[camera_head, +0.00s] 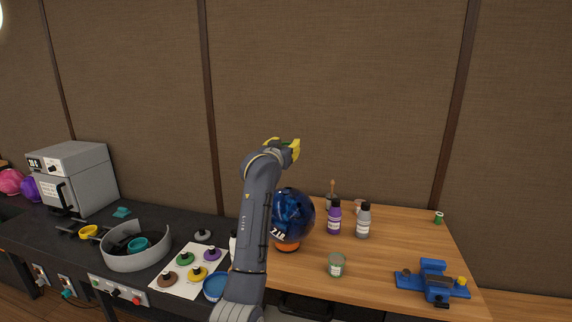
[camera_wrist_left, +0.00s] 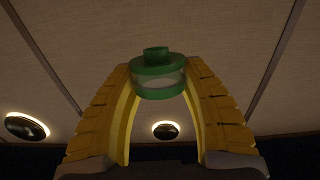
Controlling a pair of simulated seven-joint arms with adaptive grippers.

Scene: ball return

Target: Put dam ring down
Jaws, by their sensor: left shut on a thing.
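My left gripper (camera_head: 284,146) is raised high above the bench, its yellow fingers pointing up. It is shut on a small green round piece (camera_wrist_left: 158,78), which has a pale band and a narrower knob on top. The piece sits between the fingertips, clear of any surface. In the head view only a bit of green shows between the fingers. I cannot tell for sure that this piece is the dam ring. A dark blue ball (camera_head: 293,212) rests on an orange ring (camera_head: 288,247), partly hidden by my left arm. My right gripper is not in view.
A purple bottle (camera_head: 334,219), a grey bottle (camera_head: 363,222), a jar (camera_head: 336,265) and a blue clamp (camera_head: 433,283) stand on the wooden top. Left are a white sheet (camera_head: 183,287) with coloured knobbed discs, a grey round tub (camera_head: 120,262) and an oven (camera_head: 88,175).

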